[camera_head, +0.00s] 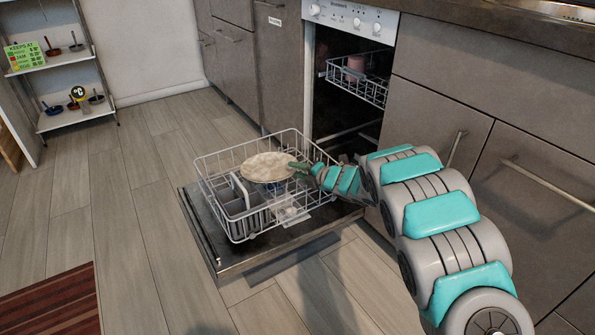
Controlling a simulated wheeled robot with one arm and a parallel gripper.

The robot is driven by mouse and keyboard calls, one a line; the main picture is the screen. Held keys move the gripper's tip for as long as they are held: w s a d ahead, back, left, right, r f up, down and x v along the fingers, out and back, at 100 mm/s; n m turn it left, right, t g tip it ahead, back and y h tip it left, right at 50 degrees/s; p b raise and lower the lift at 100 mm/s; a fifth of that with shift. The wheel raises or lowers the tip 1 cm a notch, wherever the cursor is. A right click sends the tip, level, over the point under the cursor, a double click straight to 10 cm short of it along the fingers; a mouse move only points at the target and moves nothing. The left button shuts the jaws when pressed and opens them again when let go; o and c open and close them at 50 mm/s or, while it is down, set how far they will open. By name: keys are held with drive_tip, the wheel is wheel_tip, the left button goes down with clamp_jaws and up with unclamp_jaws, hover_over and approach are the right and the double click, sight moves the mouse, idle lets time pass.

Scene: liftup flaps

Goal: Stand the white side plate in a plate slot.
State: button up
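The white side plate (266,168) is a pale round disc, nearly flat, above the pulled-out lower dishwasher rack (226,151). My gripper (297,166) is at the plate's right edge, reaching in from the right, and appears shut on that rim. The fingertips are small and partly merge with the plate edge. The rack is a white wire basket resting on the open dishwasher door (222,259). The plate hides part of the rack, so the plate slots cannot be made out clearly. A grey cutlery basket (237,203) with a white handle stands in its left front part.
The upper rack (362,87) is partly out and holds a pink cup (355,66). The dishwasher opening is behind the lower rack. Grey cabinets (440,95) stand to the right. A white shelf (68,118) is at the far left. Floor left of the door is clear, except a striped rug (55,305).

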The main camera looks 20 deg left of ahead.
drive_tip(key=v, duration=1.2)
